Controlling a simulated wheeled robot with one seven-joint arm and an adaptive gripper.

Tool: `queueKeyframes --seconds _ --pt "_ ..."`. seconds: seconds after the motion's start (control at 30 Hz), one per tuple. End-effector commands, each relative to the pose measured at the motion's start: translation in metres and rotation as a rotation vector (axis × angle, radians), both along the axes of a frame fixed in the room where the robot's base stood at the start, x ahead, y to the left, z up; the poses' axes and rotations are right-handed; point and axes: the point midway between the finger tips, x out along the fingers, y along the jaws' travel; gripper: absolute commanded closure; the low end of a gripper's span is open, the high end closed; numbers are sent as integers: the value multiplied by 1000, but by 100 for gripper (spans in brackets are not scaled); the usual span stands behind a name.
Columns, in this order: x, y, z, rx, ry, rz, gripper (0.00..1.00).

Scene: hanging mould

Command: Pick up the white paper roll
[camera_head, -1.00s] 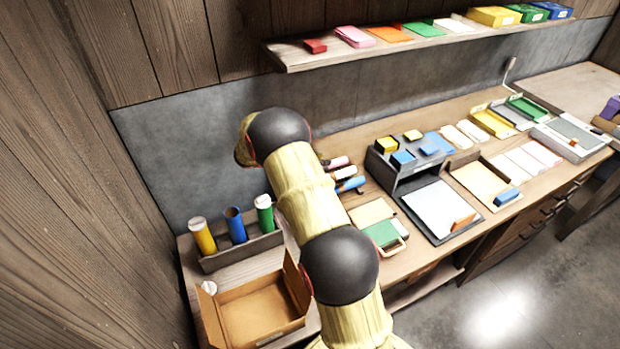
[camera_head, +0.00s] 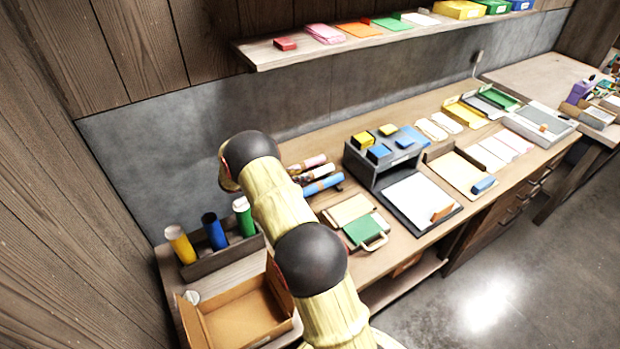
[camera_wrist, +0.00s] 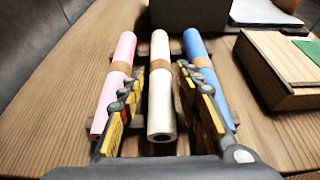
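The white paper roll (camera_wrist: 160,90), with a brown band, lies in the middle of the wrist view between a pink roll (camera_wrist: 116,80) on its left and a blue roll (camera_wrist: 203,75) on its right. My gripper (camera_wrist: 160,72) is open, with one finger on each side of the white roll, in the spaces beside the pink and blue rolls. Gaps show between the fingers and the white roll. In the head view, the pink roll (camera_head: 308,163) and blue roll (camera_head: 322,185) show beside my arm, which hides most of my gripper.
A dark organiser (camera_head: 372,170) stands right of the rolls, with a green folder (camera_head: 362,230) in front. An open cardboard box (camera_head: 240,318) and a holder with upright coloured tubes (camera_head: 196,268) are at left. A shelf (camera_head: 330,48) runs above the bench.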

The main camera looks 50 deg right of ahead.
Motion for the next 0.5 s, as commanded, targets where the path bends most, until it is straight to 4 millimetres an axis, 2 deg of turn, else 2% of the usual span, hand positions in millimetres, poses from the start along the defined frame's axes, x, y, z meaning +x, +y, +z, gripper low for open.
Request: queueKeyframes --seconds 0.3,0.5 --pt "-14 -42 -20 0 1 -2 65" --pt "-15 -48 -21 0 1 0 65"
